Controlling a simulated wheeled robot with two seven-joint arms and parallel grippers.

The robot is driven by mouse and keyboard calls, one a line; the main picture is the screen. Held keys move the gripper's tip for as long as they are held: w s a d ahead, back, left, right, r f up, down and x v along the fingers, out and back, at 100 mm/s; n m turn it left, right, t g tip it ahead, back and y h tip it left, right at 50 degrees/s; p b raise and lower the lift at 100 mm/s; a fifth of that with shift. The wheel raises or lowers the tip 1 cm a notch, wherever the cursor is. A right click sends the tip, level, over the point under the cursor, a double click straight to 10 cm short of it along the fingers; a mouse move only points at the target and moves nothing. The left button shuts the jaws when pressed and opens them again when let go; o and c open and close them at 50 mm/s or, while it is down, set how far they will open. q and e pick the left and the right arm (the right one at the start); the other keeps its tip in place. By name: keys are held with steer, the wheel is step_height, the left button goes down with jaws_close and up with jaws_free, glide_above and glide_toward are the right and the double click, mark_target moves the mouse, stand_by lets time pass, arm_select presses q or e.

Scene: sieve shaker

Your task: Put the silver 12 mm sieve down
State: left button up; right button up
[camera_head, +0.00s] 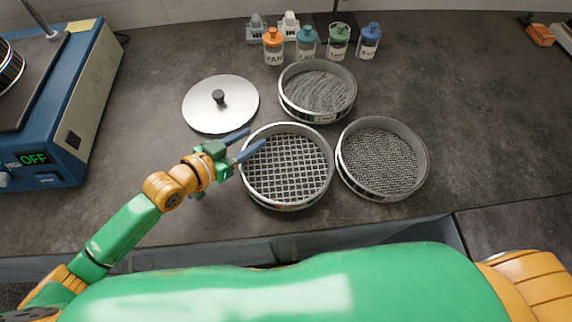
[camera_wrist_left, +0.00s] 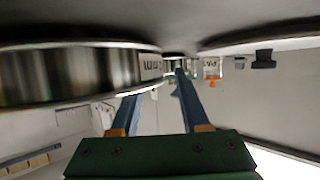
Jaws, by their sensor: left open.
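The silver sieve with the coarsest mesh (camera_head: 290,168), which I take for the 12 mm one, lies flat on the dark counter in the head view. Its side wall with a white label (camera_wrist_left: 80,75) fills the upper left of the left wrist view; the label is not readable. My left gripper (camera_head: 256,139) is open at the sieve's upper left rim. Its two blue fingers also show in the left wrist view (camera_wrist_left: 160,88), with nothing held between them. One finger overlaps the rim in the head view; I cannot tell whether it touches. My right gripper is out of view.
A finer sieve (camera_head: 382,160) stands close on the right, another (camera_head: 317,92) behind. A round lid (camera_head: 220,104) with a black knob lies behind my gripper. The blue shaker (camera_head: 60,110), reading OFF, stands left. Several capped jars (camera_head: 307,45) line the back.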

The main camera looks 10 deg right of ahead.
arm_select(q)
steer(key=shift+x, duration=1.05)
steer(key=shift+s+a, duration=0.1)
steer(key=shift+s, duration=0.05)
jaws_close()
stand_by(0.4)
